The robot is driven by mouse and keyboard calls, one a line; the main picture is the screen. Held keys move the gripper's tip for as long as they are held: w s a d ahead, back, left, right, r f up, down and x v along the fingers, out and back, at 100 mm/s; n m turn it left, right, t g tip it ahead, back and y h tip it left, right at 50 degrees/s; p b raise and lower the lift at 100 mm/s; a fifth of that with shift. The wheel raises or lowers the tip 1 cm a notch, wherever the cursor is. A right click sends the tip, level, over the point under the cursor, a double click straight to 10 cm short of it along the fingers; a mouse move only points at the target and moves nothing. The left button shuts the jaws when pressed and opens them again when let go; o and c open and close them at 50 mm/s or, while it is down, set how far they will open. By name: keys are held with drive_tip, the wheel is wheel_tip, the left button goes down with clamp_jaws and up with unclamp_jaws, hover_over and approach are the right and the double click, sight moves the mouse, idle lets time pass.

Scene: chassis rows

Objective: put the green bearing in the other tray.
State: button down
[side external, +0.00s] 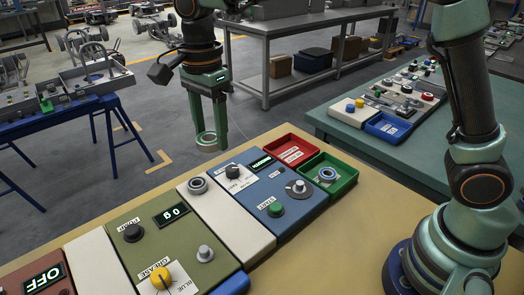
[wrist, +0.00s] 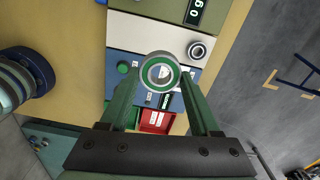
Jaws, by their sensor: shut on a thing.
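The green bearing, a metal ring with a green band, is held between the fingertips of my gripper (side external: 208,131). It hangs clear above the far edge of the panels in the side view (side external: 207,147), and shows face-on in the wrist view (wrist: 148,80). A red tray (side external: 270,143) with white labels lies below and to the right in the side view; it also shows in the wrist view (wrist: 141,116). A green tray (side external: 352,180) beside it holds a blue-ringed bearing (side external: 327,175).
A blue panel (side external: 300,211) with a dial and green START button lies beside the trays. A dark-ringed bearing (side external: 198,185) sits on the white panel (side external: 232,221). An olive panel (side external: 150,257) has a yellow knob (side external: 161,279). Open floor lies beyond the table.

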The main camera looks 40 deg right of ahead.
drive_tip(key=m, duration=0.8)
hover_over(292, 155)
drive_tip(key=f, duration=0.2)
wheel_tip(292, 155, down, 15)
drive_tip(key=shift+d+r, duration=0.1)
drive_tip(key=shift+r, duration=0.1)
drive_tip(key=shift+f, duration=2.45)
drive_tip(key=shift+f, duration=0.1)
drive_tip(key=shift+c, duration=0.6)
unclamp_jaws()
